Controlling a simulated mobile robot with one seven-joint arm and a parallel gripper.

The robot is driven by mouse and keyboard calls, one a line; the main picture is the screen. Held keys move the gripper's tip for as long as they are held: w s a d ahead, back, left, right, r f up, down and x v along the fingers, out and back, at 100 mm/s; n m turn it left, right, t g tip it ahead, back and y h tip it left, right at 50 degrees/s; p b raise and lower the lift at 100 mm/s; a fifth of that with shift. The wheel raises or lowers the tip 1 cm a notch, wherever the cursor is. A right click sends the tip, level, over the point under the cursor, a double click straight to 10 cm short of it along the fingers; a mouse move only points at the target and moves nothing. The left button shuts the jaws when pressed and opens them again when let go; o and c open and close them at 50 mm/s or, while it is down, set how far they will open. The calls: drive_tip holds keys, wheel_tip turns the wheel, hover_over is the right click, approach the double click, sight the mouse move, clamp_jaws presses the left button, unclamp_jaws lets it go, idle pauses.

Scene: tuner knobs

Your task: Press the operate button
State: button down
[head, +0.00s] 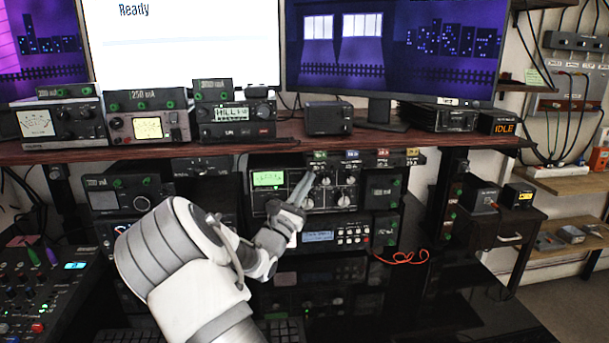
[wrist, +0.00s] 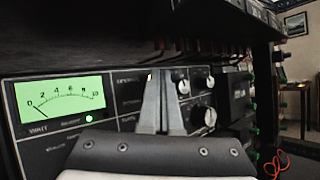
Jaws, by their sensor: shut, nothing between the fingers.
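The tuner unit (head: 258,202) stands on the shelf under the desk, with a green lit meter (head: 269,179) and several knobs (head: 345,177) on its front. In the wrist view the meter (wrist: 62,98) reads near zero, with a small green light (wrist: 88,118) below it. My gripper (head: 309,174) is shut and empty in front of the panel, between the meter and the knobs. Its fingers (wrist: 161,76) hide part of the panel in the wrist view. I cannot tell whether the fingertips touch it.
Another unit with a blue display (head: 318,236) is just beneath. A red cable (head: 402,257) hangs at right. A mixer (head: 40,300) is at lower left.

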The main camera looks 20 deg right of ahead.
drive_tip(key=shift+w, duration=0.1)
idle(0.3)
drive_tip(key=shift+s+a+p, duration=0.15)
drive_tip(key=shift+s+p, duration=0.25)
drive_tip(key=shift+s, duration=0.15)
drive_tip(key=s+a+p, duration=0.1)
drive_tip(key=s+p, duration=0.1)
drive_tip(key=s, duration=0.3)
drive_tip(key=shift+s+a, duration=0.35)
drive_tip(key=shift+s, duration=0.05)
idle(0.5)
